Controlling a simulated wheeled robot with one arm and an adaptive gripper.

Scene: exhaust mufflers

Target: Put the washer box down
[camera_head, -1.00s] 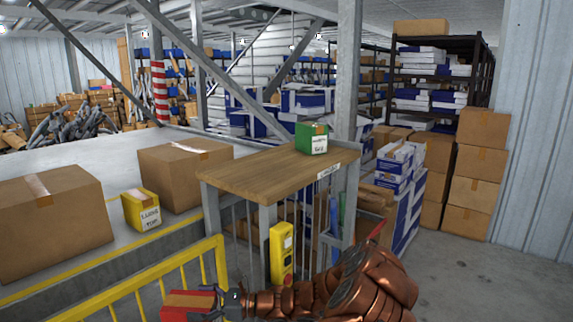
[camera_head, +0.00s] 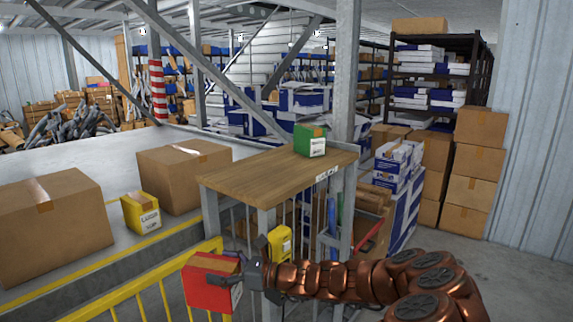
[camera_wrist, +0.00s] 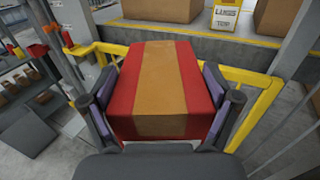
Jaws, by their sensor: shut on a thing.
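My gripper (camera_wrist: 157,110) is shut on a red box with a tan tape strip, with a finger on each side of it in the wrist view. I take this red box (camera_head: 207,285) to be the washer box; a pale label shows on its right face in the head view. It is held in the air at the lower middle, in front of the yellow railing and below the height of the wooden tabletop (camera_head: 255,178). A green box (camera_head: 310,141) stands on the far right part of that tabletop. The rest of the tabletop is bare.
A yellow railing (camera_head: 150,288) runs along the grey ledge at left. Large cardboard boxes (camera_head: 50,222) (camera_head: 182,175) and a small yellow box (camera_head: 141,212) stand on the ledge. A grey post (camera_head: 345,75) rises behind the table. Boxes are stacked at right (camera_head: 474,170).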

